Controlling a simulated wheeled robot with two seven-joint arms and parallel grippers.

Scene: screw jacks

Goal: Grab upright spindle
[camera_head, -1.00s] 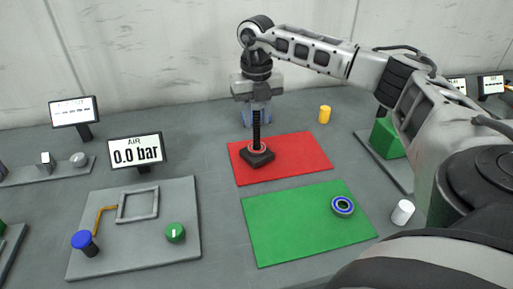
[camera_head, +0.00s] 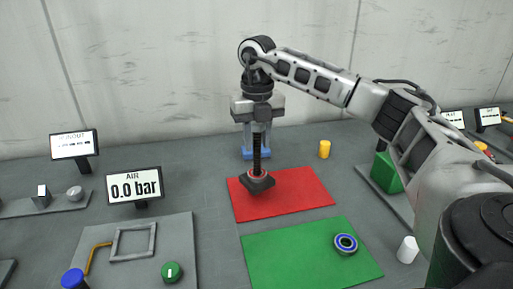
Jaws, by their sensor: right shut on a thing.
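The upright spindle (camera_head: 257,160) is a black threaded rod with a reddish collar and a dark square base (camera_head: 257,183). It stands vertical in front of the left part of the red mat (camera_head: 300,195), and its base looks slightly raised from the mat. My right gripper (camera_head: 257,128) points down from above and is shut on the spindle's upper part. The gripper hides the spindle's top. My left gripper is not in view.
A blue stand (camera_head: 249,153) is behind the spindle, and a yellow cylinder (camera_head: 324,149) stands to its right. The green mat (camera_head: 295,260) in front holds a blue-rimmed ring (camera_head: 345,244). A white cylinder (camera_head: 407,250) stands to the right. The AIR display (camera_head: 134,186) reads 0.0 bar.

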